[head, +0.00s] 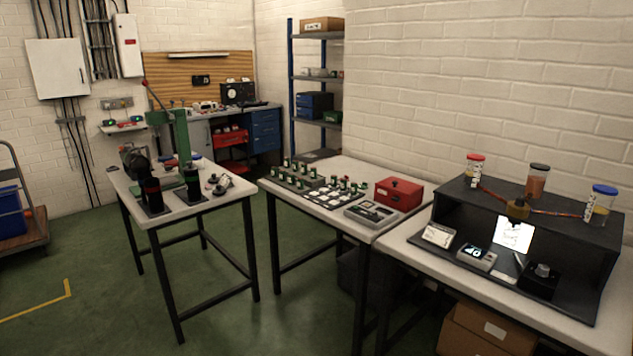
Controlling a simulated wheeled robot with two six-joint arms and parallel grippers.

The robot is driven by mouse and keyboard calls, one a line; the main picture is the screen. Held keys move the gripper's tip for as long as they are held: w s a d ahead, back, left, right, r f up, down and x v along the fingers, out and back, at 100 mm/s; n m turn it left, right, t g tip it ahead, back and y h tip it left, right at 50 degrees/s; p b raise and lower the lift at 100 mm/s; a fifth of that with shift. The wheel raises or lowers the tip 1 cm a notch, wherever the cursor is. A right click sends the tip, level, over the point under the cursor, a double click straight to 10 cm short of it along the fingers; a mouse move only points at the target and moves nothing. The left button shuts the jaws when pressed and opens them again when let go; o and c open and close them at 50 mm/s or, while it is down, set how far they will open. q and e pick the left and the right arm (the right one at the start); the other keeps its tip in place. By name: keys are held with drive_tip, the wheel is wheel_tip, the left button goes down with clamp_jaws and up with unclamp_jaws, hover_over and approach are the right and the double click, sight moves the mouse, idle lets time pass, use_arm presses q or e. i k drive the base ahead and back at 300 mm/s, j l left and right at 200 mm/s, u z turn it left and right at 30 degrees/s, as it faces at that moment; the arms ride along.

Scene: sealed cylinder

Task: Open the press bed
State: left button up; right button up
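A green press (181,135) stands upright at the back of the left table (215,200). Its lever (155,96) slants up to the left and ends in a red knob. Neither of my grippers is in view.
Small metal parts (219,183) lie right of the cylinders. A middle table (330,170) holds trays of small parts and a red box (399,194). A right table carries a black booth (470,205) with jars on top. Green floor (110,290) is clear at front left.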

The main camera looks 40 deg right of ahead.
sight(166, 181)
drive_tip(key=i+z, duration=0.7)
drive_tip(key=i+j+z, duration=0.2)
drive_tip(key=i+z, duration=0.15)
drive_tip(key=i+j, duration=0.1)
drive_tip(key=i, duration=0.15)
drive_tip(key=i+j+z, duration=0.1)
drive_tip(key=j, duration=0.35)
drive_tip(key=i+j+z, duration=0.1)
drive_tip(key=j, duration=0.35)
drive_tip(key=i+j+z, duration=0.15)
drive_tip(key=j, duration=0.35)
drive_tip(key=i+j+z, duration=0.1)
drive_tip(key=j, duration=0.35)
drive_tip(key=i, duration=0.05)
